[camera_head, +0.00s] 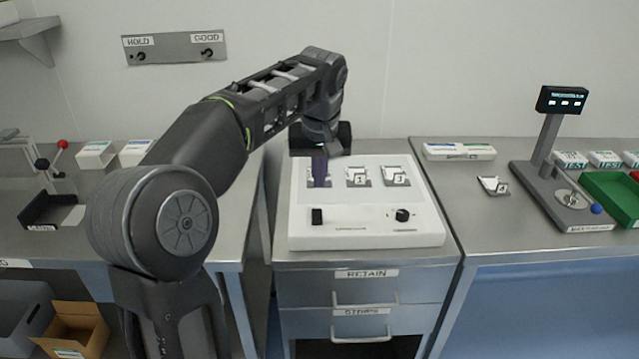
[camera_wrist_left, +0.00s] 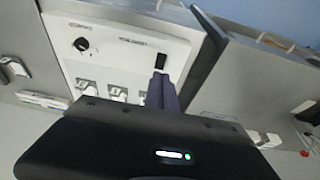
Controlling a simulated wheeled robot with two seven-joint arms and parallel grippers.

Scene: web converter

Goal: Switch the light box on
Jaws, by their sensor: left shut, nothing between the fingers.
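The white light box (camera_head: 365,243) stands on the middle cabinet, with a black rocker switch (camera_head: 317,216) at its front left and a black round knob (camera_head: 402,215) at its front right. Several sample cards lie in a row on its upper face. My left gripper (camera_head: 320,180) is shut and empty above the box's left card, behind the rocker switch. In the left wrist view the gripper's purple fingers (camera_wrist_left: 160,92) point toward the switch (camera_wrist_left: 161,61), with a small gap in the picture; contact cannot be told. The box (camera_wrist_left: 110,50) also shows there. My right gripper is not in view.
Drawers (camera_head: 365,287) marked RETAIN and STRIPS are below the box. A scale-like stand (camera_head: 550,150) and green tray (camera_head: 612,195) are on the right bench. A lever fixture (camera_head: 45,205) is on the left bench. A HOLD/GOOD panel (camera_head: 174,48) is on the wall.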

